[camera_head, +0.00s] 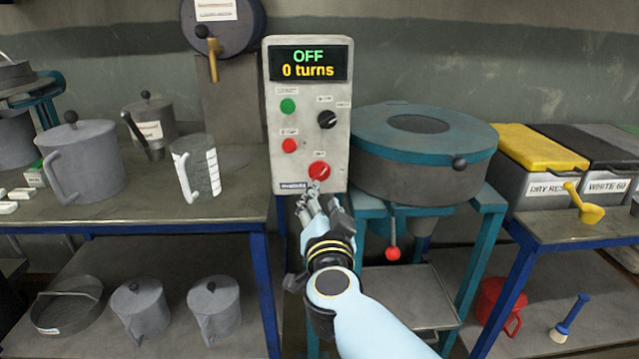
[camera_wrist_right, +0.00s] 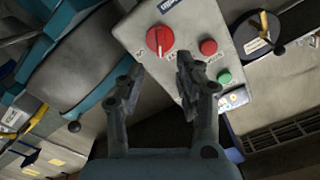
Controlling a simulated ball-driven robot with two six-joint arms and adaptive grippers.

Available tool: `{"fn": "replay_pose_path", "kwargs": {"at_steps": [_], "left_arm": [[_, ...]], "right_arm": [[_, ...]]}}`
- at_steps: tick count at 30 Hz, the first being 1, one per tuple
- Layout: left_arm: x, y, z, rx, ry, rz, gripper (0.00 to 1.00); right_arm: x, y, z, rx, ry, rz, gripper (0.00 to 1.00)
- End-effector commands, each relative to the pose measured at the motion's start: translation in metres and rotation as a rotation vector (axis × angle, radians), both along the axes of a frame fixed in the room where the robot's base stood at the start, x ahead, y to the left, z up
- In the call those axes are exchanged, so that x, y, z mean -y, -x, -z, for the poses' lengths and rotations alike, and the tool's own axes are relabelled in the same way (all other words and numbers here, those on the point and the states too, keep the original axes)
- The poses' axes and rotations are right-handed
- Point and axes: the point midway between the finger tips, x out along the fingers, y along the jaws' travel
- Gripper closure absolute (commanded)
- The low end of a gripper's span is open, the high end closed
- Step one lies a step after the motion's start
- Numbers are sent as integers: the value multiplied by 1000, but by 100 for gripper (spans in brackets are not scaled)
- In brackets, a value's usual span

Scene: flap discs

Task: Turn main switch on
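The grey control box (camera_head: 345,165) stands upright at the middle, its display (camera_head: 309,63) reading "OFF" and "0 turns". The red rotary main switch (camera_head: 319,170) is low on its front. It also shows in the right wrist view as a red knob (camera_wrist_right: 160,40) with a pale pointer line. My right gripper (camera_head: 318,203) is just below and in front of the switch. In the right wrist view my right gripper (camera_wrist_right: 160,68) is open and empty, its fingers apart and pointing toward the knob. No contact with the knob shows. My left gripper is not in view.
The box also carries a green button (camera_head: 288,106), a red button (camera_head: 289,145) and a black knob (camera_head: 327,119). A round teal-and-grey machine (camera_head: 370,165) stands close on the right. A clear measuring jug (camera_head: 182,170) stands on the bench to the left.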

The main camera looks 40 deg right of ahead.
Motion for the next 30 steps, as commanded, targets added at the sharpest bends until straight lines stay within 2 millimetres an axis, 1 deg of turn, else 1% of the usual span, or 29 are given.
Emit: {"fn": "replay_pose_path", "kwargs": {"at_steps": [1, 6, 12, 17, 24, 25, 26, 30], "left_arm": [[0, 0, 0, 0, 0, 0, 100], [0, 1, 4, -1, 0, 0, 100], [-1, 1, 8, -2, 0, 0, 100], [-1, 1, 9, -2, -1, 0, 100], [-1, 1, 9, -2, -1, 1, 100], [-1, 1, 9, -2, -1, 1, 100], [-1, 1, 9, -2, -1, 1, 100], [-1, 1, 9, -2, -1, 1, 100]], "right_arm": [[6, -10, -2, 3, 4, 0, 65], [24, -40, 0, 2, 3, -1, 65], [40, -65, 0, -1, 3, -2, 65], [45, -73, 0, -2, 4, -1, 65], [45, -74, 0, -2, 2, -1, 65], [45, -74, 0, -2, 2, -1, 67], [45, -74, 0, -2, 2, -1, 71], [45, -74, 0, -2, 2, -1, 89]]}}
